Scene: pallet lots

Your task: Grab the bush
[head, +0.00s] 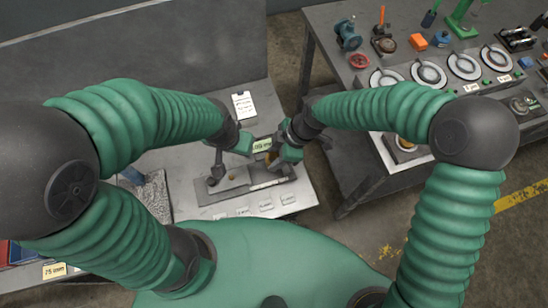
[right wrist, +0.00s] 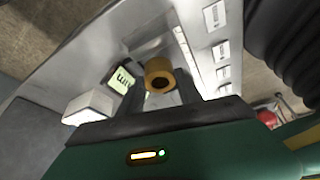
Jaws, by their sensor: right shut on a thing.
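The bush (right wrist: 158,75) is a brass-coloured ring with a dark bore, seen between the fingers of my right gripper (right wrist: 160,88) in the right wrist view. In the head view my right gripper (head: 272,158) is at the right part of a grey tray, with a bit of brass colour (head: 269,157) at its tips. It is shut on the bush; whether the bush touches the surface below is unclear. My left gripper (head: 218,172) is over the left part of the tray, its fingers too small to judge.
The grey tray (head: 285,190) lies on a pale bench with white labels (head: 266,205) along its front. A small display (right wrist: 122,80) stands beside the bush.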

